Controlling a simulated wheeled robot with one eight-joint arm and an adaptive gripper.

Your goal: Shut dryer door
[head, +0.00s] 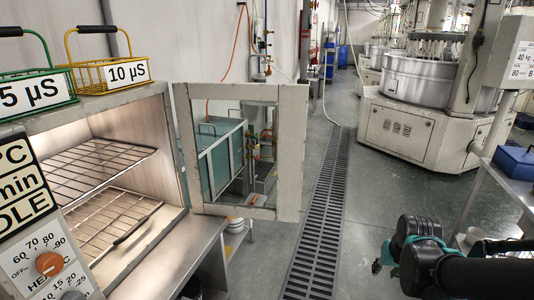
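The dryer (140,120) stands at the left with its chamber open to view. Its door (292,150), a pale frame around a large window, stands wide open to the right of the chamber. Inside the dryer are two wire racks (100,170), and a dark handle-like bar lies on the lower one. My dark arm with teal parts reaches in from the lower right.
Green (35,85) and yellow (108,72) wire baskets with labels stand on the dryer. A control panel with an orange knob (48,263) is at the lower left. A floor grate (322,200) runs between door and arm. Lapping machines (425,125) and a side table (515,170) are at right.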

